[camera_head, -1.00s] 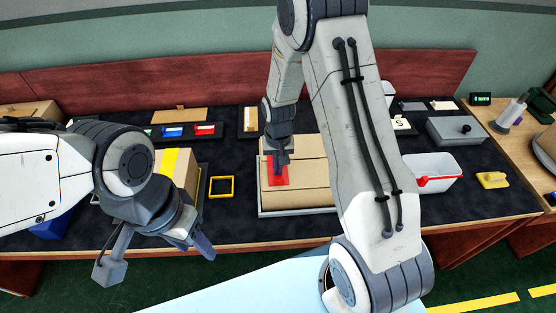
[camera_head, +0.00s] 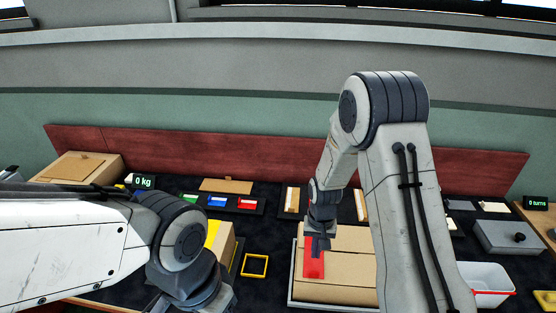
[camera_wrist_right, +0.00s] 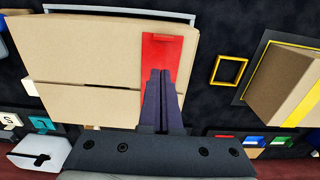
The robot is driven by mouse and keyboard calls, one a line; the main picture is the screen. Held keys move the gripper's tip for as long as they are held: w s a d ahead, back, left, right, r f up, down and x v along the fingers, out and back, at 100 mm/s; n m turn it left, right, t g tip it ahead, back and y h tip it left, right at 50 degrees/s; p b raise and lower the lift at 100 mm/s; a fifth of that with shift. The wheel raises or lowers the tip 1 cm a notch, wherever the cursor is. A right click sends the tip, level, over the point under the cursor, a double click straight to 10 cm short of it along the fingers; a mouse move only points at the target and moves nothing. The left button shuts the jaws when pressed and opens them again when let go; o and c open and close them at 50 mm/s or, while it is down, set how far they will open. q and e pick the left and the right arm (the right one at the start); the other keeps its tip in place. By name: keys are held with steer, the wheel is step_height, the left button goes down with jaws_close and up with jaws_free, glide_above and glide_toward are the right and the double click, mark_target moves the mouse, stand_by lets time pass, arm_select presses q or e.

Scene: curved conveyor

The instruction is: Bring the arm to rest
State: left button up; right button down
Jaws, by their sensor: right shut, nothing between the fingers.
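My right gripper (camera_head: 317,246) is shut and empty. It points down at a red piece (camera_head: 313,266) on a closed cardboard box (camera_head: 350,265). In the right wrist view, its fingers (camera_wrist_right: 160,76) overlap the red piece (camera_wrist_right: 160,50) on the box (camera_wrist_right: 85,50); I cannot tell whether they touch it. My right arm rises from the gripper, bends at a high elbow and comes down at the right. My left arm comes in from the left. Its wrist shows at the bottom edge, and its fingertips are cut off.
The box sits in a pale tray (camera_head: 292,290) on the dark table. To the left are a yellow square frame (camera_head: 255,265) and a yellow-taped box (camera_head: 222,245). A white bin (camera_head: 490,280) and a grey case (camera_head: 508,238) stand right. A red backboard (camera_head: 200,150) runs behind.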

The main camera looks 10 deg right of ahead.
steer(key=s+a+r+n, duration=0.5)
steer(key=s+a+r, duration=0.3)
steer(key=a+r, duration=0.35)
steer(key=s+a+r+n, duration=0.1)
steer(key=s+r, duration=0.3)
steer(key=s, duration=0.4)
steer(key=s+a+r+n+y, duration=0.1)
steer(key=s+r+n, duration=0.2)
steer(key=s, duration=0.4)
steer(key=shift+s+a+r+n, duration=0.3)
steer(key=shift+s+r+n, duration=0.05)
steer(key=shift+n, duration=0.45)
